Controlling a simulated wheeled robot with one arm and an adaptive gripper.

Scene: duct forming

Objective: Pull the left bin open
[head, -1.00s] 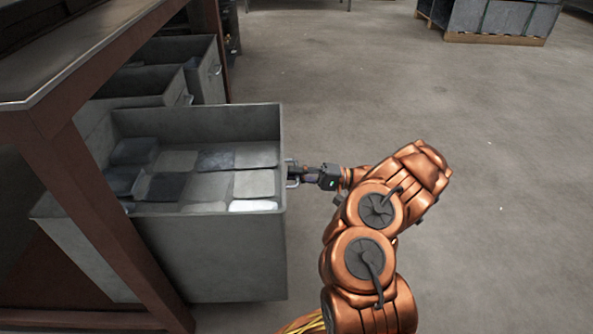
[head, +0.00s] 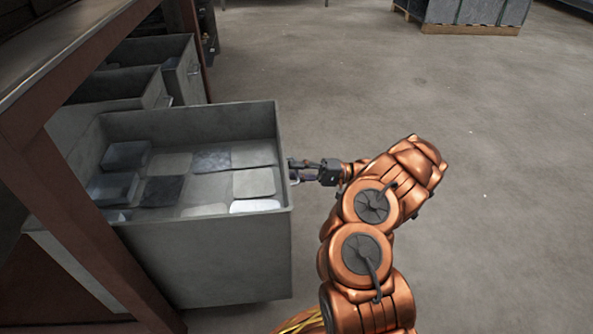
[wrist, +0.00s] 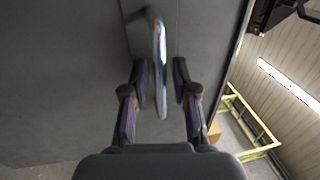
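The left bin (head: 215,262) is the nearest grey metal bin in the head view. It stands well out from under the table and holds several flat grey pieces. Its handle (wrist: 160,65) is a metal loop on the front face, seen close up in the wrist view. My gripper (wrist: 160,75) has one finger on each side of the handle, with gaps visible between the fingers and the bar. In the head view my gripper (head: 300,170) is at the bin's front face, and its fingertips are small there.
Two more grey bins stand beyond, a middle one (head: 110,86) and a far one (head: 185,70), both partly out. The table's brown leg (head: 90,235) stands beside the left bin. Open floor (head: 480,180) lies to the right. A pallet with grey boxes (head: 470,12) is far back.

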